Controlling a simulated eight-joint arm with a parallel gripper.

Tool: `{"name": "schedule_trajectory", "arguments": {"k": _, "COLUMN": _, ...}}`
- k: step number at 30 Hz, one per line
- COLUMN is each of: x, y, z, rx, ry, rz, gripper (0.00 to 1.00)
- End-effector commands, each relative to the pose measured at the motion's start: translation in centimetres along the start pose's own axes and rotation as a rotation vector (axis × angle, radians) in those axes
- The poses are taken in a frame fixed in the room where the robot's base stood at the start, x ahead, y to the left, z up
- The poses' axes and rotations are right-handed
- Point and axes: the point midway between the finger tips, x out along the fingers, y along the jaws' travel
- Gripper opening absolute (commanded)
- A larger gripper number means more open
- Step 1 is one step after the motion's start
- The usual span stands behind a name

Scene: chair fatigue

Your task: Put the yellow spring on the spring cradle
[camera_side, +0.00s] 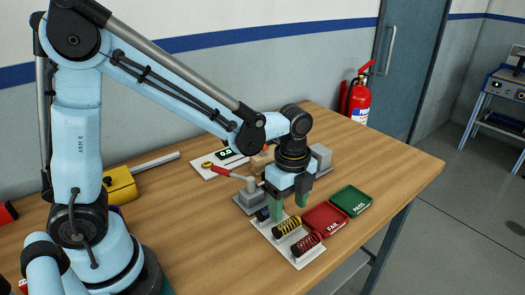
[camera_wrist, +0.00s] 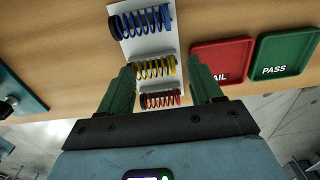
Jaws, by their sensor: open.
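The yellow spring (camera_side: 287,227) lies on a white plate (camera_side: 297,262), between a blue spring (camera_side: 262,214) and a red spring (camera_side: 307,243). In the wrist view the yellow spring (camera_wrist: 154,68) lies across the plate, between the blue spring (camera_wrist: 143,21) and the red spring (camera_wrist: 160,100). My gripper (camera_side: 289,208) is open and empty, its green fingers pointing down over the plate. In the wrist view the yellow spring appears between the fingertips of my gripper (camera_wrist: 161,68).
A red tray (camera_side: 325,216) marked FAIL and a green tray (camera_side: 351,200) marked PASS lie right of the springs. A white panel with a display (camera_side: 212,166) lies behind the fixture. A yellow box (camera_side: 120,185) is at left. The table's right end is clear.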

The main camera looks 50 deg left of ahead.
Motion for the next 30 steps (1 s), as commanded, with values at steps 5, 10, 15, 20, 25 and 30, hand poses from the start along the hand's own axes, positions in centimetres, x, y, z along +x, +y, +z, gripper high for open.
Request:
{"name": "schedule_trajectory", "arguments": {"k": 5, "x": -3.1, "y": 0.1, "z": 0.4, "rx": 0.0, "ry": 0.0, "rz": 0.0, "gripper": 0.65}}
{"name": "schedule_trajectory", "arguments": {"k": 10, "x": -5.7, "y": 0.1, "z": 0.4, "rx": 0.0, "ry": 0.0, "rz": 0.0, "gripper": 0.65}}
{"name": "schedule_trajectory", "arguments": {"k": 15, "x": -7.7, "y": 0.1, "z": 0.4, "rx": 0.0, "ry": 0.0, "rz": 0.0, "gripper": 0.65}}
{"name": "schedule_trajectory", "arguments": {"k": 20, "x": -8.6, "y": 0.1, "z": 0.4, "rx": -0.003, "ry": 0.0, "rz": -0.001, "gripper": 0.65}}
{"name": "schedule_trajectory", "arguments": {"k": 25, "x": -9.1, "y": 0.8, "z": 1.2, "rx": -0.131, "ry": 0.012, "rz": -0.051, "gripper": 0.65}}
{"name": "schedule_trajectory", "arguments": {"k": 30, "x": -9.6, "y": 2.3, "z": 3.0, "rx": -0.479, "ry": 0.069, "rz": -0.179, "gripper": 0.65}}
